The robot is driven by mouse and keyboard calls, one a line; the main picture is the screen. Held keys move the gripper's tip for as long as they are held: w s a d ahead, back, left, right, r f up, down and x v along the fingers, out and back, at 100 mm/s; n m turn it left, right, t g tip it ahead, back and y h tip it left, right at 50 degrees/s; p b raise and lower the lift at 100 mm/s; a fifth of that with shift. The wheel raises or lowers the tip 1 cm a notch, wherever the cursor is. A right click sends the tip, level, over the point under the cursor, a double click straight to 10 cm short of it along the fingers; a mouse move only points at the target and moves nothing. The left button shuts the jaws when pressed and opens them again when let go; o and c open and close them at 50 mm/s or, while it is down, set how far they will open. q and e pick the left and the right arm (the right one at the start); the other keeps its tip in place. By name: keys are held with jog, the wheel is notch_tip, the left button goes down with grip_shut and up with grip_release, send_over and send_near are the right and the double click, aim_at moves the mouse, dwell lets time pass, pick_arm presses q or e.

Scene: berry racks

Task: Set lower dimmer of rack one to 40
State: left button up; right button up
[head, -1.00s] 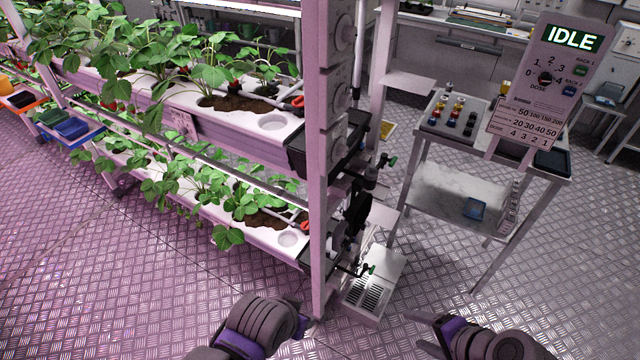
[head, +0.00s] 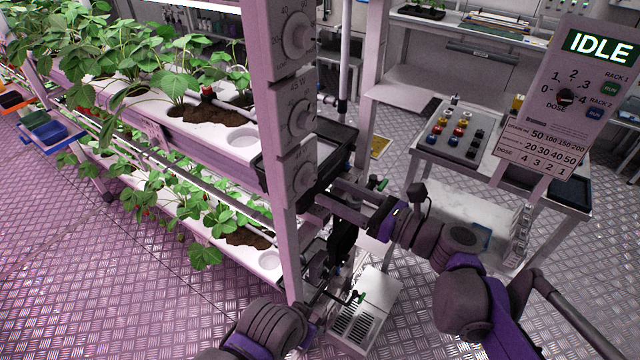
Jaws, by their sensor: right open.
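The end post of the near rack (head: 287,215) carries a column of grey dials. The top dial (head: 298,36) and the middle dial (head: 301,117) have round knobs with scale marks. A lower dial (head: 304,180) sits below them, partly seen edge-on. The scale marks are too small to read surely, and I cannot tell which setting each knob points to. My right gripper (head: 325,200) is open and empty, just right of the post near the lower dial's height, apart from the knobs.
Strawberry plants fill both rack tiers (head: 190,113). A black tray (head: 333,150) juts from the rack end. A control panel reading IDLE (head: 598,46) and a steel table (head: 425,150) stand at the right. A white floor box (head: 375,300) stands below the rack end.

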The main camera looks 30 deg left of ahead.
aim_at(313, 181)
jog(key=shift+w+a, duration=0.15)
jog(key=shift+a, duration=0.95)
jog(key=shift+w+a, duration=0.15)
jog(key=shift+a, duration=0.95)
jog(key=shift+c, duration=0.4)
grip_shut()
